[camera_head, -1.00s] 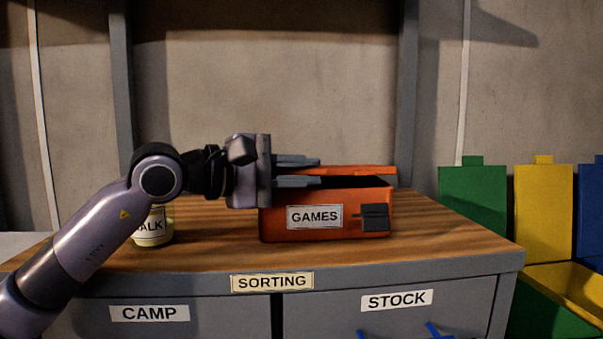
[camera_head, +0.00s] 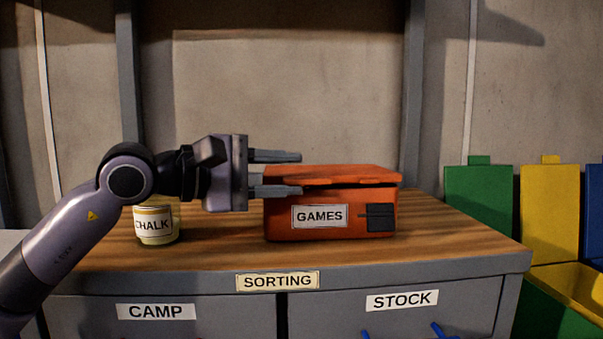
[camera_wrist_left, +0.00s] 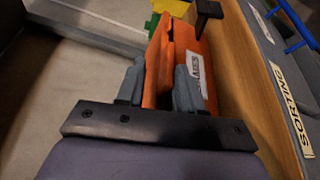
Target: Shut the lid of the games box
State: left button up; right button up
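The orange games box (camera_head: 280,221) stands on the wooden top, its GAMES label and dark latch (camera_head: 380,217) facing me. Its lid (camera_head: 340,174) lies low over the box, nearly flat, with a thin dark gap under its front edge. My left gripper (camera_head: 280,173) is open and empty at the box's left end. Its near finger overlaps the lid's front left corner in the head view; I cannot tell if it touches. In the left wrist view the box (camera_wrist_left: 190,58) shows beyond and between the two spread fingers (camera_wrist_left: 159,83). My right gripper is out of view.
A CHALK jar (camera_head: 153,224) stands left of the box, below my left forearm. Drawers labelled CAMP and STOCK are under the worktop (camera_head: 455,229). Green, yellow and blue bins (camera_head: 548,210) stand to the right. The worktop right of the box is clear.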

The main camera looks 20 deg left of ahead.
pick_arm(q)
jog(key=v, duration=0.3)
jog(key=shift+s+a, duration=0.1)
dwell(0.5)
